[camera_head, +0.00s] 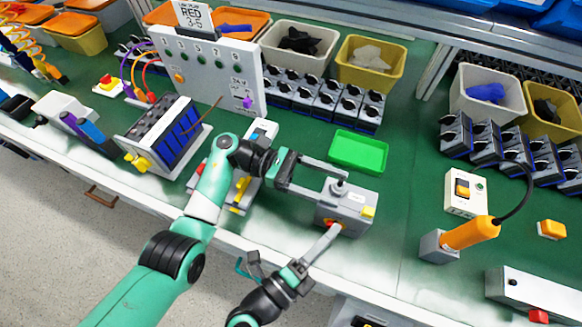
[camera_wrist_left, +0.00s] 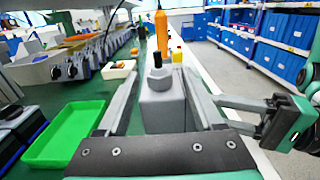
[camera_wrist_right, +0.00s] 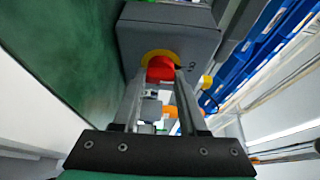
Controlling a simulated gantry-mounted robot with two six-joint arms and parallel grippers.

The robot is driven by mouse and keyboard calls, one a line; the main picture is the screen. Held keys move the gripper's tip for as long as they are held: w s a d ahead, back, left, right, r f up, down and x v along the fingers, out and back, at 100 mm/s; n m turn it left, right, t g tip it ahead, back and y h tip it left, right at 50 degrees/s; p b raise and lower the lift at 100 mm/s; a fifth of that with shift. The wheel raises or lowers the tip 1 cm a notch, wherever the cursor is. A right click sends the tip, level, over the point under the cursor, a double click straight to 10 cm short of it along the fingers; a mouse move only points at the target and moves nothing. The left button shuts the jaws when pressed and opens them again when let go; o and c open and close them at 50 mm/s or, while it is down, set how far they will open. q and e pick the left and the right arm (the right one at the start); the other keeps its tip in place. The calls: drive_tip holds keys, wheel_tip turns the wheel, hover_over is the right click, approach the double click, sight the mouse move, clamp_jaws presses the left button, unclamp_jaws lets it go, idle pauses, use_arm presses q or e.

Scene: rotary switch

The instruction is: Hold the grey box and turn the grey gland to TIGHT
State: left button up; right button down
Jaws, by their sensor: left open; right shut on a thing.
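The grey box (camera_head: 352,204) stands near the bench's front edge, with a yellow patch at its right end. A short grey gland (camera_wrist_left: 160,77) with a dark top rises from its top face; it also shows in the head view (camera_head: 339,187). My left gripper (camera_head: 333,186) is open, its fingers on either side of the box (camera_wrist_left: 163,108) in the left wrist view. A red knob (camera_wrist_right: 160,68) on a yellow ring sits on the box's front face. My right gripper (camera_wrist_right: 158,79) is shut on this red knob. The gland's markings are not readable.
A green tray (camera_head: 358,152) lies behind the box. An orange-handled tool in a grey holder (camera_head: 438,246) and a switch box (camera_head: 466,193) stand to the right. A blue-and-black module (camera_head: 160,135) stands to the left.

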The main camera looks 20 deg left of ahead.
use_arm(q)
drive_tip(key=a, duration=1)
drive_tip(key=shift+a, duration=0.3)
drive_tip(key=shift+c, duration=1.2)
